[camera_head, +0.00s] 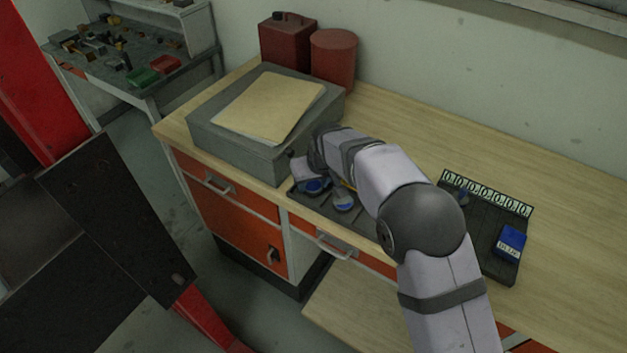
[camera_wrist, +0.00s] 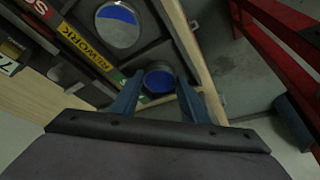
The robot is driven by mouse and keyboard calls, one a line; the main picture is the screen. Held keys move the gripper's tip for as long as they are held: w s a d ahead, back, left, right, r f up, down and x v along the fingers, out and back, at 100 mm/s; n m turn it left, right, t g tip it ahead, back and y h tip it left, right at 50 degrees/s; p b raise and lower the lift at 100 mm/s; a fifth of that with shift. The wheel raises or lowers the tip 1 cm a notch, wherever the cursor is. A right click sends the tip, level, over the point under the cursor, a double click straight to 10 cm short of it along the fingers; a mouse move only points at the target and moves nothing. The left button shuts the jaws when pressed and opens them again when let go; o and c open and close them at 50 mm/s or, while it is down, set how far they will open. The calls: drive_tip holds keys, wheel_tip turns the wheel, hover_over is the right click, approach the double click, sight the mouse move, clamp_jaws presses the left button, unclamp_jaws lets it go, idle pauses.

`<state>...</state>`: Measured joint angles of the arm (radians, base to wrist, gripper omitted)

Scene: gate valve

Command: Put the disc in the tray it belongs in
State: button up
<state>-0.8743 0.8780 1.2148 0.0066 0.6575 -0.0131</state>
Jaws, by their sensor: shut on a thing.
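My gripper (camera_wrist: 160,82) is seen in the wrist view with its two blue-grey fingers on either side of a round disc with a blue face (camera_wrist: 159,80). It is shut on this disc, over or in a dark tray compartment; I cannot tell whether the disc touches the floor. A second disc, silver and blue (camera_wrist: 117,25), lies in the neighbouring compartment, beside a yellow label reading REWORK (camera_wrist: 90,50). A red label (camera_wrist: 40,6) and a partly hidden green label (camera_wrist: 118,77) mark other compartments. In the head view, the dark tray (camera_head: 325,208) is partly behind my arm.
A grey box with a folder (camera_head: 268,105) stands left of the tray, with red containers (camera_head: 333,60) behind. A dark mat (camera_head: 490,262) at right holds a blue labelled box (camera_head: 511,240) below a strip of digits (camera_head: 487,192). The bench's back right is clear.

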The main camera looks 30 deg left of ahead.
drive_tip(key=shift+f, duration=0.1)
drive_tip(key=shift+f, duration=0.15)
drive_tip(key=o, duration=1)
drive_tip(key=shift+f, duration=0.1)
drive_tip(key=shift+r, duration=0.25)
drive_tip(key=b+v, duration=0.3)
drive_tip(key=v, duration=0.9)
drive_tip(key=shift+b, duration=0.35)
